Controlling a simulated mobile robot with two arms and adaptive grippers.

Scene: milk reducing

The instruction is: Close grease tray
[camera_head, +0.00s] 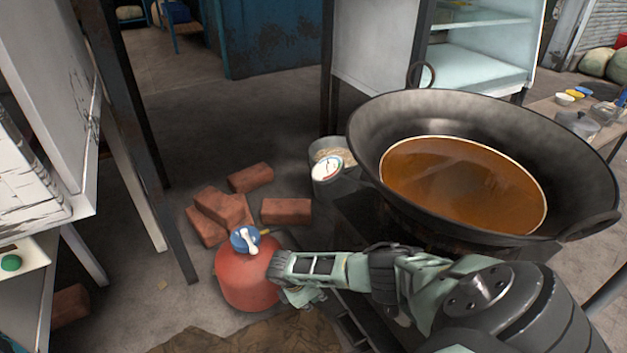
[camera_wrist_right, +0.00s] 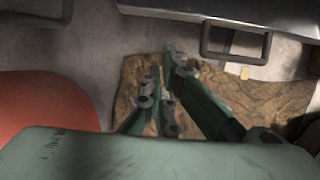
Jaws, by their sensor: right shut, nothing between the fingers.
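The grease tray shows in the right wrist view as a dark slab (camera_wrist_right: 225,12) at the top edge, with a rectangular loop handle (camera_wrist_right: 236,58) on its near side. In the head view a dark frame-like handle (camera_head: 353,330) shows low under the stove, partly hidden by my right arm. My right gripper (camera_head: 298,296) is shut and empty, beside the red gas cylinder (camera_head: 247,277). In the wrist view its fingertips (camera_wrist_right: 160,75) are close together, left of the handle and apart from it in the picture. How far the tray sticks out is hard to tell. My left gripper is not in view.
A large black wok (camera_head: 375,125) of brown liquid stands above the stove. Several bricks (camera_head: 287,211) and a metal bucket (camera_head: 326,152) are on the floor behind the cylinder. A crumpled brown cloth (camera_head: 250,335) lies on the floor below the gripper.

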